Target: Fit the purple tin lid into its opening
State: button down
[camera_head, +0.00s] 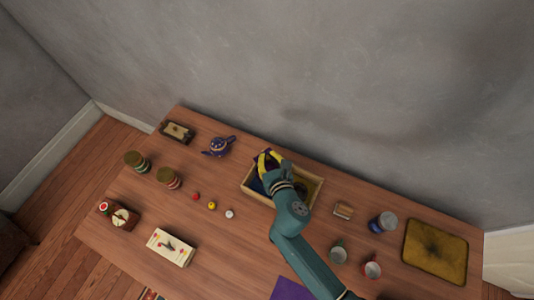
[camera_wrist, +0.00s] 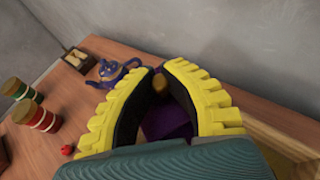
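The purple tin lid (camera_wrist: 165,118) shows between my yellow fingers in the wrist view, with a brownish knob at its top between the fingertips. My gripper (camera_head: 269,156) is shut on this knob, at the back left part of a light wooden box (camera_head: 254,194). In the head view a dark purple edge of the lid (camera_head: 261,157) shows beside the fingers. My gripper and wrist hide much of the lid and the box inside. I cannot tell which opening is the lid's, or whether the lid touches the box.
A blue teapot (camera_head: 219,146) stands left of the box, with a small dark tray (camera_head: 177,131) beyond. Two striped jars (camera_head: 168,177) stand further left. Small balls (camera_head: 212,205) lie in front. A sandwich-like block (camera_head: 343,210), cups (camera_head: 338,252) and a yellow tray (camera_head: 435,251) are at right.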

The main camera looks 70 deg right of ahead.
jog(key=shift+f+b, duration=2.55)
jog(key=shift+b, duration=0.2)
jog(key=shift+a, duration=0.1)
jog(key=shift+r+p, duration=0.15)
jog(key=shift+p, duration=0.4)
jog(key=shift+f, duration=0.25)
jog(key=shift+f+b, duration=0.55)
jog(key=shift+b, duration=0.05)
jog(key=shift+f, duration=0.5)
jog(key=shift+f, duration=0.2)
